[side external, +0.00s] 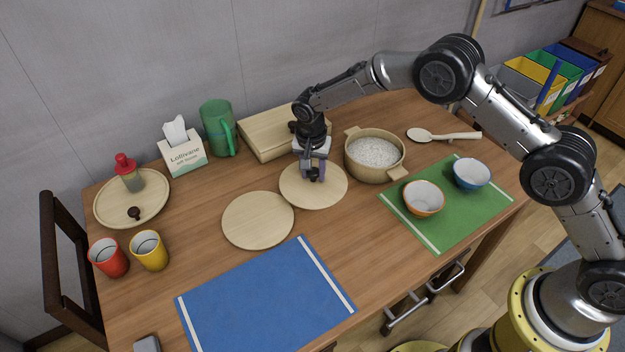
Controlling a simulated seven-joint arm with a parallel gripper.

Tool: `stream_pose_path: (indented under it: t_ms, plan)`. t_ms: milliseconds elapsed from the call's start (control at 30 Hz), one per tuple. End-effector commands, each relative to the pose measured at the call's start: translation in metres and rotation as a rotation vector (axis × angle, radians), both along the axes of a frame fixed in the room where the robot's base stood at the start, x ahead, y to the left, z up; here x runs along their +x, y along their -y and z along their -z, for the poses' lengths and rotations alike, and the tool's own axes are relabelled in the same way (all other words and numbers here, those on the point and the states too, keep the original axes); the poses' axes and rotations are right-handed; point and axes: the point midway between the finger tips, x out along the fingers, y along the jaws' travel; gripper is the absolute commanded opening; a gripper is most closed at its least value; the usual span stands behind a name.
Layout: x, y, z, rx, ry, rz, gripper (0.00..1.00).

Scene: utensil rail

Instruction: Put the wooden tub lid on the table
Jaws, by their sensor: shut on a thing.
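A pale round wooden lid (330,192) is under my gripper (314,174), left of the wooden tub. My gripper points down and is shut on the lid near its middle; the fingers hide the part they hold. The lid looks level and at or just above the table (215,270); I cannot tell whether it touches. The wooden tub (372,174) stands open, with two handles and white rice-like grains inside.
A similar round wooden disc (258,220) lies just left of the lid. A wooden box (262,135), green jug (217,130) and tissue box (184,157) stand behind. A green mat (440,222) with two bowls is right; a blue mat (265,300) lies in front.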

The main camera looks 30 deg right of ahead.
Motion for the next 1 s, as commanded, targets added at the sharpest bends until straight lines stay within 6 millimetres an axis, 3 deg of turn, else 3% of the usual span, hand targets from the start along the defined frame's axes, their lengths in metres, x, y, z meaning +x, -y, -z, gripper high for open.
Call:
stream_pose_path:
  t_ms: [267, 667, 700, 867, 1000]
  plan:
    - [0.003, -0.001, 0.033, -0.001, -0.002, -0.001, 0.00]
    - [0.003, -0.001, 0.037, 0.000, 0.000, 0.000, 0.00]
    - [0.003, -0.001, 0.038, 0.000, 0.000, 0.000, 0.43]
    - [0.003, -0.001, 0.038, 0.000, 0.000, 0.000, 0.70]
    - [0.003, -0.001, 0.038, -0.001, -0.001, 0.000, 0.70]
